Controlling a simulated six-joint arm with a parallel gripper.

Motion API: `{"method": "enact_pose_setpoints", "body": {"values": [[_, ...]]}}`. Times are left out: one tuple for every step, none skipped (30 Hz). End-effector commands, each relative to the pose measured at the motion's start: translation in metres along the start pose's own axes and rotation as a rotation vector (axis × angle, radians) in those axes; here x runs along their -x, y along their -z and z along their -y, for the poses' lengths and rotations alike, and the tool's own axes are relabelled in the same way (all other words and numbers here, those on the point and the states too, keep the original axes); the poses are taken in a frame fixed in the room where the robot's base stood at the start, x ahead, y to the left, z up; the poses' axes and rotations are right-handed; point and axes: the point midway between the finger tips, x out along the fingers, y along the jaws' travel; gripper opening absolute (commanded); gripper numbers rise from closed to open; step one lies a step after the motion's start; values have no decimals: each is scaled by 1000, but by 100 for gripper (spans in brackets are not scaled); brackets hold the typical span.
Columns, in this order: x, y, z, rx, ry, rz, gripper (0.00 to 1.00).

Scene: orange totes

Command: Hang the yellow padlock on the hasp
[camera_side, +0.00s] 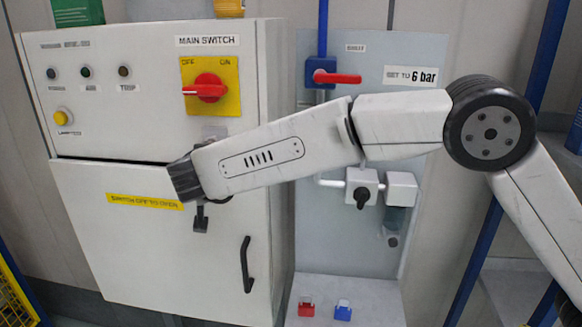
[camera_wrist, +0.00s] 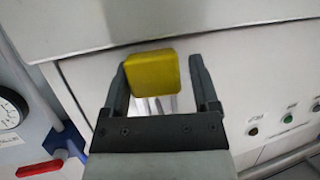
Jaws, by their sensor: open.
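The yellow padlock (camera_wrist: 152,73) shows in the wrist view between the fingers of my gripper (camera_wrist: 158,72). The fingers are apart, with a gap at the padlock's right side; its left side is close to the left finger, and I cannot tell if they touch. Pale metal shows below the yellow body. In the side view my gripper (camera_side: 201,218) is in front of the cabinet's lower door, and the padlock is hidden there. A grey metal piece that looks like the hasp (camera_side: 215,132) shows below the main switch, partly hidden by my arm.
The grey cabinet (camera_side: 130,260) has a red rotary switch (camera_side: 207,88) and a black door handle (camera_side: 247,264). A red padlock (camera_side: 306,308) and a blue padlock (camera_side: 343,310) stand on the shelf (camera_side: 375,302). A red-handled valve (camera_side: 335,77) is at the right.

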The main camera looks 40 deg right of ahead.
Motion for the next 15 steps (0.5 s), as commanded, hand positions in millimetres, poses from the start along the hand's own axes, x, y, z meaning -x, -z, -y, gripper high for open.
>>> {"method": "enact_pose_setpoints", "body": {"values": [[-6, -3, -6, 1, -20, 6, 100], [-6, -3, -6, 1, -21, 6, 100], [-6, -3, -6, 1, -21, 6, 100], [-5, -3, -6, 1, -21, 6, 100], [-5, -3, -6, 1, -22, 6, 100], [-4, -3, -6, 1, -21, 6, 100], [-2, -3, -6, 1, -21, 6, 100], [-1, -3, -6, 1, -21, 6, 100], [2, -3, -6, 2, -20, 5, 100], [4, -2, -6, 1, -19, 4, 100], [7, -2, -5, 1, -18, 3, 100], [11, -1, -4, 0, -15, 2, 100], [15, -1, -4, 0, -13, 2, 100], [19, -1, -3, 0, -12, 2, 100], [24, -1, -3, 1, -10, 2, 100]]}}
